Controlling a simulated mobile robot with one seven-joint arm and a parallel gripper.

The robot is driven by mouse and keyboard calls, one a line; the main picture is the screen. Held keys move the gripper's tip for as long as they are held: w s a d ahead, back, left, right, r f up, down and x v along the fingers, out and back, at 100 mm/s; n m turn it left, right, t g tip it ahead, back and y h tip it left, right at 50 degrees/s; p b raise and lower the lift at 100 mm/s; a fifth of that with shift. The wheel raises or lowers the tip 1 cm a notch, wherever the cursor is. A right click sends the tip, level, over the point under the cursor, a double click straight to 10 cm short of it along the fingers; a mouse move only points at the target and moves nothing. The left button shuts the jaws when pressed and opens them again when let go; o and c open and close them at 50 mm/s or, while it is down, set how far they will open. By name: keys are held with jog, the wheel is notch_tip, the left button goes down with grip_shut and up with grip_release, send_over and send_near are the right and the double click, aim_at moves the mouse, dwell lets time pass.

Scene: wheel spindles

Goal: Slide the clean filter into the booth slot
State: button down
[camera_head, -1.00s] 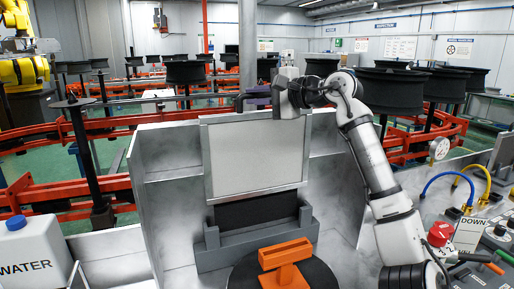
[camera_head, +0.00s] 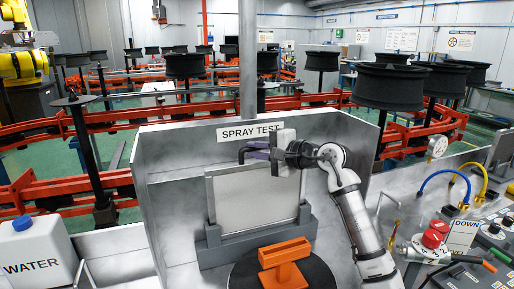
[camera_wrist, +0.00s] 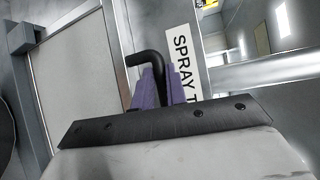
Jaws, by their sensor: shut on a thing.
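The clean filter (camera_head: 256,205) is a pale panel in a silver frame. It stands nearly upright at the booth's back wall, its lower part between the side posts of the grey slot holder (camera_head: 258,243). I cannot tell whether it touches the slot bottom. My gripper (camera_head: 258,153) is above the filter's top edge, with purple fingers shut on a black bent handle (camera_head: 242,154). In the wrist view, the handle (camera_wrist: 146,58) sits between the fingers, and the filter (camera_wrist: 80,70) is at left. The handle's join to the filter is unclear.
The spray booth (camera_head: 165,195) has metal walls around the filter and a "SPRAY TEST" sign (camera_head: 250,132) behind my gripper. An orange fixture on a black disc (camera_head: 285,265) stands in front. A water jug (camera_head: 35,255) is left; a control panel (camera_head: 470,255) is right.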

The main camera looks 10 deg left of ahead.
jog(key=c, duration=1.8)
grip_release()
jog(key=shift+f, duration=0.1)
jog(key=shift+c, duration=0.2)
jog(key=o, duration=0.4)
jog(key=shift+o, duration=0.2)
